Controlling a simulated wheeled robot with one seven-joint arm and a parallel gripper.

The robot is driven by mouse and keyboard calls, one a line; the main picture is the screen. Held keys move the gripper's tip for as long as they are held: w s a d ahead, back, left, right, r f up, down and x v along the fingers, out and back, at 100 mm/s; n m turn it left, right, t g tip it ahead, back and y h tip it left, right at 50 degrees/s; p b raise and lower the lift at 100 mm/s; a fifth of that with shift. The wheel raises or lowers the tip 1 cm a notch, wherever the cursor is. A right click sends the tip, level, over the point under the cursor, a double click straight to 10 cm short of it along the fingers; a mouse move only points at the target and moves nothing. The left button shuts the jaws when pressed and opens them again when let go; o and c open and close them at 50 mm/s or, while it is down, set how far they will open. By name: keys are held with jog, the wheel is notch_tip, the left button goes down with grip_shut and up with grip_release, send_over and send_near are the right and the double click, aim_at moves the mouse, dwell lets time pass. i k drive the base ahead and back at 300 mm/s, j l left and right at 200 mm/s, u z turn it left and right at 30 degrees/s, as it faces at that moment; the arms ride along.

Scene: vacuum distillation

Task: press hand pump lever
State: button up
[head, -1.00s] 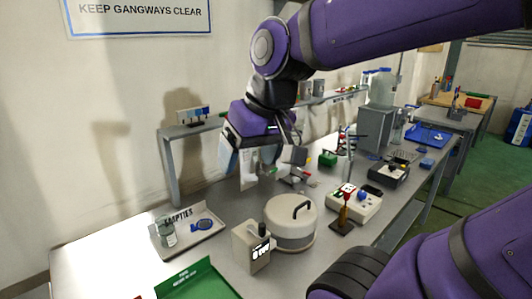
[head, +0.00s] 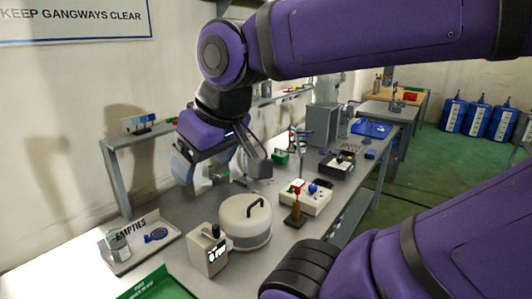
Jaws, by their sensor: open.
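My gripper (head: 215,168) hangs from the purple wrist over the back middle of the bench, its jaws pointing down and open. I see nothing held in it. The jaws and wrist cover part of the bench behind them, including some small glassware. I cannot pick out a hand pump lever with certainty. A beige box (head: 208,256) with a black knob on top and a small lit display stands at the front, apart from my gripper. A round white vessel (head: 243,228) with a black arched handle stands to its right, in front of and below my gripper.
A white box with red and blue knobs (head: 313,203) and an amber upright item (head: 296,212) stand right of the vessel. An "EMPTIES" tray (head: 142,254) and a green tray (head: 160,285) lie at left. A raised shelf (head: 120,142) runs along the wall.

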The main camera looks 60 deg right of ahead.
aim_at(291, 151)
jog(key=k+z, duration=0.25)
jog(key=z, duration=0.3)
jog(key=k+z, duration=0.15)
jog(key=z, duration=0.85)
jog(key=i+l+u, duration=0.1)
jog(key=l, duration=0.4)
jog(key=i+l+u, duration=0.15)
jog(key=l, duration=0.4)
jog(key=i+l+u, duration=0.1)
jog(key=l, duration=0.4)
jog(key=i+l+u, duration=0.15)
jog(key=l, duration=0.2)
jog(key=i+l+u, duration=0.3)
jog(key=l, duration=0.45)
jog(key=i+l+u, duration=0.15)
jog(key=l, duration=0.25)
jog(key=i+l+u, duration=0.1)
jog(key=i+l, duration=0.2)
jog(key=i, duration=0.25)
jog(key=j+u, duration=0.05)
